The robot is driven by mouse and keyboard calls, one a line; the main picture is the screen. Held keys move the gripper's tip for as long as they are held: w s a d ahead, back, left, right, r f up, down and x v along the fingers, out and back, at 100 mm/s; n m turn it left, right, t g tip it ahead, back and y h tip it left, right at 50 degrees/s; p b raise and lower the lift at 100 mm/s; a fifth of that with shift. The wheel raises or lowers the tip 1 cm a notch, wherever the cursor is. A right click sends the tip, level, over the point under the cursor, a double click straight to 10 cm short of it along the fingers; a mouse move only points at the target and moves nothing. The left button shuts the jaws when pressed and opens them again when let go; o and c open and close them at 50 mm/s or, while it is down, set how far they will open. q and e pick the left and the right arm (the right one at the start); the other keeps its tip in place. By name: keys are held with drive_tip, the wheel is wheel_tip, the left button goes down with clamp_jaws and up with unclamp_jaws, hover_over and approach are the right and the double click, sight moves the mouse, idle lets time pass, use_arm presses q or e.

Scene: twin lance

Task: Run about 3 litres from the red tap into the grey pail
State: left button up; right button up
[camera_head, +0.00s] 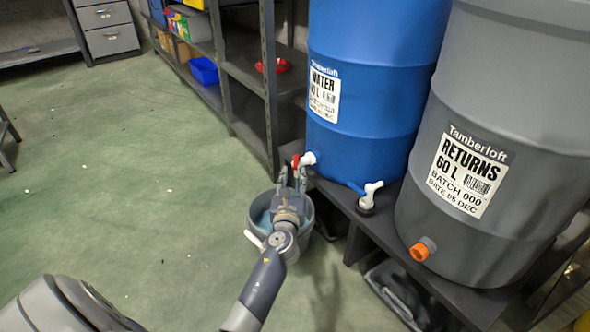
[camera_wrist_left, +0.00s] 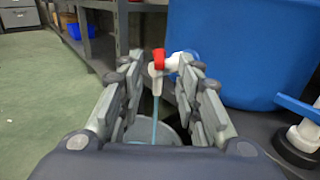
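The red tap (camera_head: 296,160) has a red handle and a white body, and sits low on the blue water barrel (camera_head: 375,90). In the left wrist view the red tap (camera_wrist_left: 158,60) shows between my finger tips, and a thin blue stream (camera_wrist_left: 155,120) falls from it. The grey pail (camera_head: 254,210) stands on the floor below the tap, partly hidden by my left arm. Bluish water shows inside it, but its level is hard to read. My left gripper (camera_head: 292,178) is open above the pail, just short of the tap, fingers apart. My right gripper is out of view.
A grey returns barrel (camera_head: 500,110) with an orange tap (camera_head: 420,250) stands to the right on a dark stand (camera_head: 345,200). A second white tap (camera_head: 371,192) with a blue lever is near the blue barrel. Shelving (camera_head: 255,75) is behind. The green floor at left is open.

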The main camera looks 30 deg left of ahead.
sight(295, 168)
use_arm(q)
drive_tip(key=b+x, duration=0.1)
drive_tip(key=x, duration=0.5)
drive_tip(key=shift+b, duration=0.3)
clamp_jaws()
